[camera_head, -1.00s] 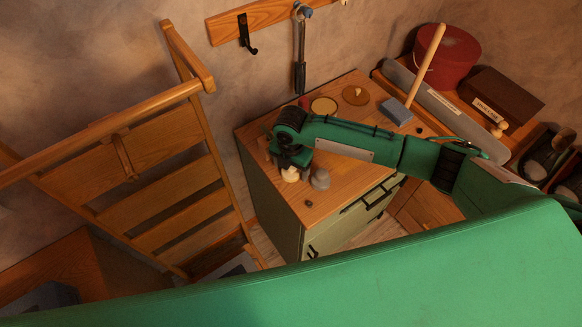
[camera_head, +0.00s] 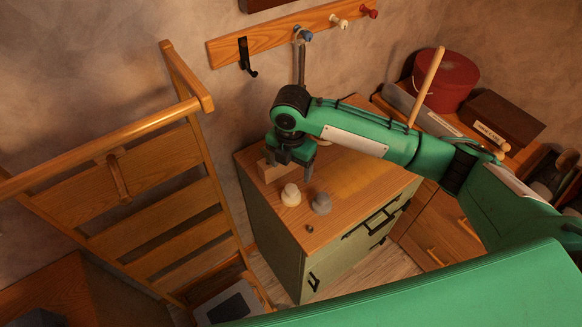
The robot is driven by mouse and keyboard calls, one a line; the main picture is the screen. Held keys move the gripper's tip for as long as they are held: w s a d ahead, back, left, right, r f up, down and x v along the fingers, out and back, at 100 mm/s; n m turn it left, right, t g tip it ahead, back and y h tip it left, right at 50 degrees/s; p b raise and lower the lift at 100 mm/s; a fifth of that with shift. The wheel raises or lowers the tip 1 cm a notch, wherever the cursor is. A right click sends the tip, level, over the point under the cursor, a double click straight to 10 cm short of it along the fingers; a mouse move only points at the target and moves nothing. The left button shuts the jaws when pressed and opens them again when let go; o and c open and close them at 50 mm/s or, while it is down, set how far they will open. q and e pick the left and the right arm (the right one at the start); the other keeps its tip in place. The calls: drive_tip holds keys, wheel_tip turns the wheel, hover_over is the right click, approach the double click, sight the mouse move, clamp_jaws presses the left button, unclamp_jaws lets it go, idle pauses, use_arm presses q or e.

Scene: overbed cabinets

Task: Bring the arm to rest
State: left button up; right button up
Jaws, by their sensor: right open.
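My right arm, green with black joints, reaches in from the right over the wooden-topped green cabinet. My right gripper (camera_head: 291,162) points down above the cabinet top (camera_head: 352,195) near its left side. Its jaws are open and I see nothing held between them. A cream knob-shaped piece (camera_head: 291,195) and a grey one (camera_head: 322,203) stand on the cabinet top just in front of the gripper. A wooden block (camera_head: 268,172) lies behind and beside the fingers; whether they touch it I cannot tell. My left gripper is not in view.
A slatted wooden frame (camera_head: 175,200) stands to the left. A rail with hooks (camera_head: 285,28) is on the wall behind. A red round box (camera_head: 447,80) and a brown box (camera_head: 500,118) stand at the right. A small dark knob (camera_head: 309,229) lies near the cabinet's front edge.

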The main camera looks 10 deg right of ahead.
drive_tip(key=s+a+f+m+t+y, duration=0.1)
drive_tip(key=s+a+f+m+y, duration=0.15)
drive_tip(key=s+m, duration=0.3)
drive_tip(key=s+a+f+m+t+y, duration=0.1)
drive_tip(key=s+a+f+m+y, duration=0.1)
drive_tip(key=s+a+f+m, duration=0.3)
drive_tip(key=s+d+m, duration=0.2)
drive_tip(key=d, duration=0.1)
drive_tip(key=s+d+m+t, duration=0.1)
drive_tip(key=s+d+m, duration=0.1)
drive_tip(key=s+d+m+h, duration=0.1)
drive_tip(key=s+d+m, duration=0.1)
drive_tip(key=d+m, duration=0.1)
drive_tip(key=shift+s+d+r, duration=0.2)
drive_tip(key=shift+s+d, duration=0.15)
drive_tip(key=shift+s, duration=0.05)
drive_tip(key=s+d+f+m+h, duration=0.1)
drive_tip(key=s+d+m+h, duration=0.2)
drive_tip(key=s+d+m, duration=0.7)
wheel_tip(320, 180, down, 30)
drive_tip(key=w+n, duration=0.1)
drive_tip(key=n, duration=0.2)
drive_tip(key=s+d+f+g, duration=0.1)
drive_tip(key=s+d+f, duration=0.1)
drive_tip(key=s+f, duration=0.7)
drive_tip(key=s+d+f+g, duration=0.1)
drive_tip(key=s+d+f, duration=0.1)
drive_tip(key=s+f, duration=0.8)
drive_tip(key=shift+s+f, duration=0.25)
drive_tip(key=shift+f, duration=0.65)
